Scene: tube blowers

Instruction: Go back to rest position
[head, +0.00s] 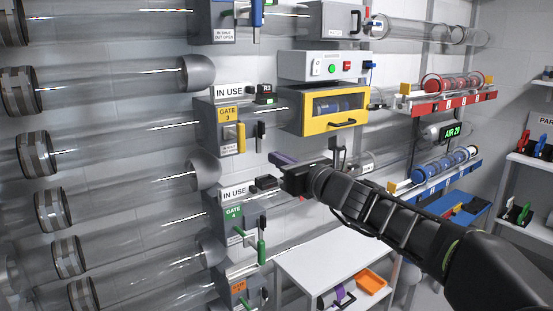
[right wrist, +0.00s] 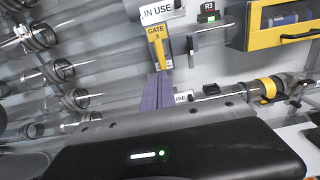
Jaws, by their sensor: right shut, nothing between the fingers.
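My right gripper (head: 281,158) is at the middle of the head view, at the end of my black right arm that comes in from the lower right. Its purple fingers are shut with nothing between them. They also show in the right wrist view (right wrist: 157,90), pointing up toward the yellow Gate 3 plate (right wrist: 158,46). In the head view the fingers are in front of the wall equipment, between the Gate 3 unit (head: 228,127) and the Gate 4 unit (head: 236,222). I cannot tell the exact gap. My left gripper is not in view.
Clear tubes (head: 120,135) run along the left wall. A yellow-framed box (head: 322,109) is above my right gripper. A red rack (head: 449,103) and a blue rack (head: 440,178) are at right. A white table (head: 325,262) with an orange tray (head: 371,281) stands below my arm.

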